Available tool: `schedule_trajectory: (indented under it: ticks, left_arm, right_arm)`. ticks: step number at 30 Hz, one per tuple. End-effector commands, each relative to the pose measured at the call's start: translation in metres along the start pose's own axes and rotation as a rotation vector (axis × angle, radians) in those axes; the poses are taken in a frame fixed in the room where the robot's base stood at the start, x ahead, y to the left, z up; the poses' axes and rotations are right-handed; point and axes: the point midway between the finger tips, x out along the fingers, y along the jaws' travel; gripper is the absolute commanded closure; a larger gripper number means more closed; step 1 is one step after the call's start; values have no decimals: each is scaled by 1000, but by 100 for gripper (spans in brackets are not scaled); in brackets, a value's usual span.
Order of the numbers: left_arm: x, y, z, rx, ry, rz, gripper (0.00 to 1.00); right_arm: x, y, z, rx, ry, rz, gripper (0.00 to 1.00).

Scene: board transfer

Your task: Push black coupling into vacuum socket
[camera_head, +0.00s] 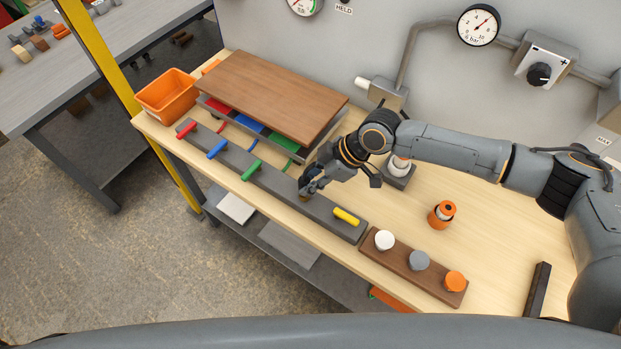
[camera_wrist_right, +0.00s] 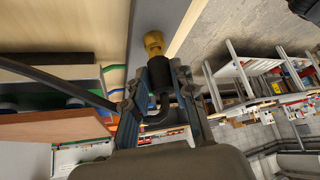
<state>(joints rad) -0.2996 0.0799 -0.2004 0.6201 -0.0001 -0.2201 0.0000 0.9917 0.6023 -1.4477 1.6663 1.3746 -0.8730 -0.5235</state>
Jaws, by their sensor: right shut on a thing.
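My right gripper (camera_head: 308,187) is low over the dark grey bar (camera_head: 276,180) at the table's front edge, between the green and yellow handles. In the wrist view my right gripper (camera_wrist_right: 160,68) is shut on the black coupling (camera_wrist_right: 158,82), a dark piece between its fingers. My left gripper is not in view.
A brown board (camera_head: 275,95) lies on a grey stack behind the bar. An orange bin (camera_head: 166,95) stands at the left. A yellow handle (camera_head: 346,216) and a brown strip with knobs (camera_head: 400,261) lie to the right.

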Motion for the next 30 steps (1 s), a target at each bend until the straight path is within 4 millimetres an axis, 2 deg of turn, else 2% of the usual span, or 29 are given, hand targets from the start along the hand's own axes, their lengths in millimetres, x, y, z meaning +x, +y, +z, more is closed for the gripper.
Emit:
schedule_trajectory:
  ticks: [13, 14, 17, 26, 30]
  left_arm:
    - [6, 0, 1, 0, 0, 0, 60]
    - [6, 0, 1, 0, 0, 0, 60]
    - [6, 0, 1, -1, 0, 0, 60]
    - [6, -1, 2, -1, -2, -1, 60]
    - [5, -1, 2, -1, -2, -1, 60]
  right_arm:
    - [10, 0, 7, 0, -2, -1, 100]
    - [9, 0, 6, 0, -2, -1, 69]
    - [9, 0, 6, 0, -2, -1, 48]
    - [8, 0, 6, 0, -1, 0, 48]
    - [-3, 1, 6, 0, 0, 2, 48]
